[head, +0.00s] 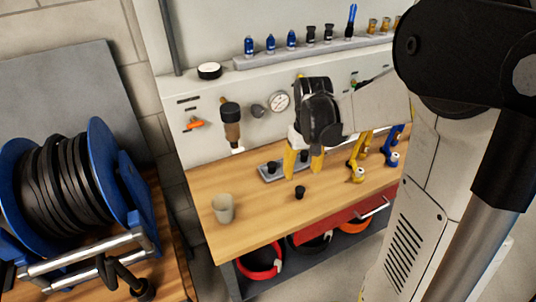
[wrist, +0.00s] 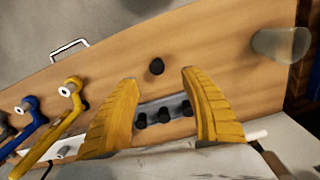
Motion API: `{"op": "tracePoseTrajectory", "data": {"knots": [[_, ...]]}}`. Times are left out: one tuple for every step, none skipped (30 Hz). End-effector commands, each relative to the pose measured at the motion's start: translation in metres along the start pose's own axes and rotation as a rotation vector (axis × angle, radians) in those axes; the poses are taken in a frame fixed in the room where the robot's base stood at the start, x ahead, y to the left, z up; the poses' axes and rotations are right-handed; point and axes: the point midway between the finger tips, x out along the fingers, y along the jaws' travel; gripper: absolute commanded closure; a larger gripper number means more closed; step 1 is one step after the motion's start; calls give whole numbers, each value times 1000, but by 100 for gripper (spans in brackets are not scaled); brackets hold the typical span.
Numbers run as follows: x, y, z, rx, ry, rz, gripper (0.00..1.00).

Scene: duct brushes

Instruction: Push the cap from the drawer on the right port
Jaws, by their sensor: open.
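A small black cap (head: 299,192) stands alone on the wooden bench top; it also shows in the wrist view (wrist: 156,66). My gripper (head: 304,166) is open and points down above the bench, behind the cap. In the wrist view its yellow fingers (wrist: 158,80) are spread with nothing between them, and the cap lies just beyond the tips. The red drawer (head: 340,218) is under the bench's front edge, and its handle (wrist: 68,48) shows in the wrist view. A round port fitting (head: 258,111) is on the back panel; my gripper hides part of the panel to its right.
A grey tray (head: 264,178) with several black caps lies behind the lone cap. A beige cup (head: 223,208) stands at the left. Yellow and blue tools (head: 390,145) lie at the right.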

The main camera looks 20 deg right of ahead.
Motion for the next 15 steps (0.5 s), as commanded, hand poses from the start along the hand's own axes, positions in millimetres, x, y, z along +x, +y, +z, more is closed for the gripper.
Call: {"op": "tracePoseTrajectory", "data": {"knots": [[3,3,-1,3,-9,-1,46],[4,4,-2,3,-13,-2,46],[5,4,-2,4,-16,-2,46],[6,5,-2,4,-18,-3,46],[6,5,-2,4,-20,-3,46],[6,5,-2,4,-20,-3,46],[6,5,-2,4,-20,-3,46],[6,5,-2,4,-20,-3,46],[6,5,-2,4,-20,-3,46],[6,5,-2,4,-20,-3,46],[6,5,-2,4,-19,-3,46],[6,5,-2,4,-19,-3,46],[7,5,-2,4,-19,-3,46],[8,5,-2,4,-19,-3,46],[11,5,-2,4,-19,-3,46]]}}
